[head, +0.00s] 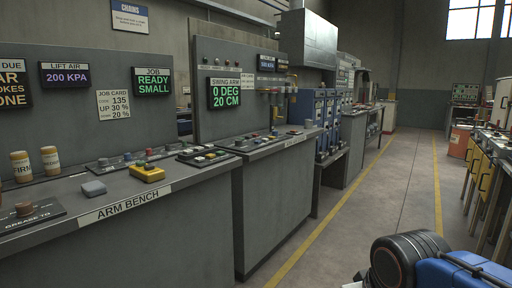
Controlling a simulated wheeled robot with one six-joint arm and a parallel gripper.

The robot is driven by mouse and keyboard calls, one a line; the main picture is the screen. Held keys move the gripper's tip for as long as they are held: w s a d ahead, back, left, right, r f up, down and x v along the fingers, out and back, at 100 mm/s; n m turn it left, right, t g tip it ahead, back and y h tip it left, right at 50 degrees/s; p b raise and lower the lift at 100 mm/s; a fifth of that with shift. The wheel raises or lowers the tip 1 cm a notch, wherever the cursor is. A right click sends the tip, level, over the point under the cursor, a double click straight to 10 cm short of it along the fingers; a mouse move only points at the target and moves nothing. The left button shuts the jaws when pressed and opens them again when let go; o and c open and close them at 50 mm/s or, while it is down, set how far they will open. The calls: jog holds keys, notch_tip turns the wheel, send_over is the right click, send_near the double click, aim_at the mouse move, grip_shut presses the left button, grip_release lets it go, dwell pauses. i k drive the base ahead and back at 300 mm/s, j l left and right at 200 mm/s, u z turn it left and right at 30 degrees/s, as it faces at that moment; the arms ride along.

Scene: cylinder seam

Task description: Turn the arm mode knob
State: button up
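The arm bench (125,204) stands at left, with its name on the front edge. A dark control strip (125,160) with several small knobs and buttons, one red and one green, lies along its back. A brown knob (24,208) sits on a dark plate at the near left. A second console (262,146) to the right has small knobs on top, under a swing arm display (224,92) reading 0 DEG, 20 CM. The knob labels are too small to read, so I cannot tell which is the arm mode knob. My gripper is out of view; part of my arm shows at lower right.
A yellow button box (147,173) and a grey block (94,188) lie on the arm bench, with two tan-capped bottles (50,160) at left. Blue cabinets (325,112) stand farther back. The aisle floor (378,185) between yellow lines is clear. Yellow-handled units (484,172) line the right.

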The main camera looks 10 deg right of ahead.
aim_at(238, 143)
jog(key=i+j+z, duration=0.1)
jog(key=i, duration=0.85)
